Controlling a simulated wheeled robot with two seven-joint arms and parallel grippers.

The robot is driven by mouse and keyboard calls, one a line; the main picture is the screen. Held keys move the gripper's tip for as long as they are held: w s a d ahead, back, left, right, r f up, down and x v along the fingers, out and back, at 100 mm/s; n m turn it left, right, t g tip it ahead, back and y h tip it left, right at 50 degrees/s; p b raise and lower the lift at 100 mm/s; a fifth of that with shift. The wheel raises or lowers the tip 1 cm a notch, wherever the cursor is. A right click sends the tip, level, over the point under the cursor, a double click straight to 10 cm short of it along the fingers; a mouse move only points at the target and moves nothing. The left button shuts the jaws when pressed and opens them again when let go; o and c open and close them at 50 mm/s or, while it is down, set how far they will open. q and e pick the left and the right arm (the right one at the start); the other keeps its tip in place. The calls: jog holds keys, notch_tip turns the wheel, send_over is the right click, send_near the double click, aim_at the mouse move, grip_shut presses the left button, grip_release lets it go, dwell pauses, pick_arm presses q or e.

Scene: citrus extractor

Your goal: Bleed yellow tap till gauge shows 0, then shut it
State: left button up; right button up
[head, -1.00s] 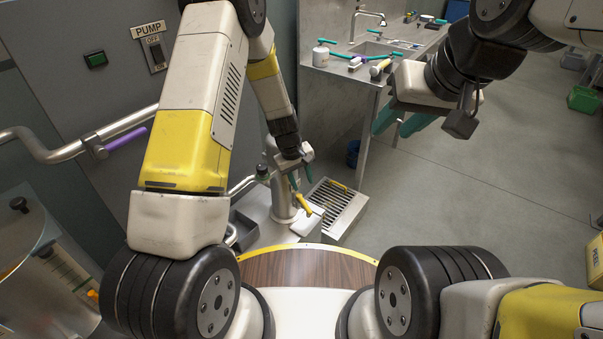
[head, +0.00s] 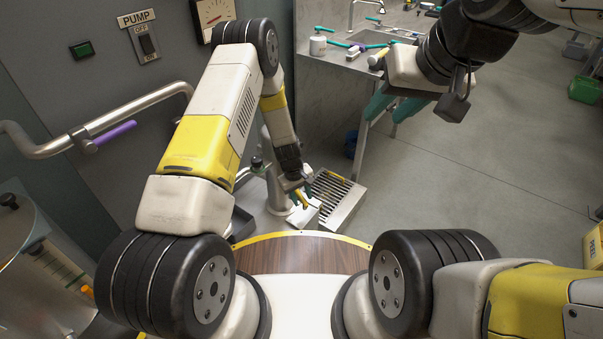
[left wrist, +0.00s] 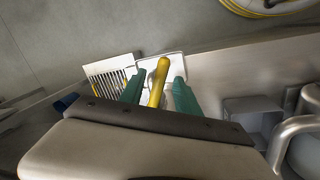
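The yellow tap handle (left wrist: 158,82) stands between the two teal fingers of my left gripper (left wrist: 158,93) in the left wrist view. The fingers are apart, with a gap on each side of the handle. In the head view my left gripper (head: 301,190) is down at the tap, and a bit of the yellow handle (head: 300,199) shows beside it. The gauge (head: 213,12) is at the top edge, partly cut off. It has a pale face and a red needle; its reading is not legible. My right gripper (head: 391,107) is open and empty in the air.
A sink counter (head: 345,62) stands behind.

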pick_arm(q)
grip_shut()
dwell(1.4)
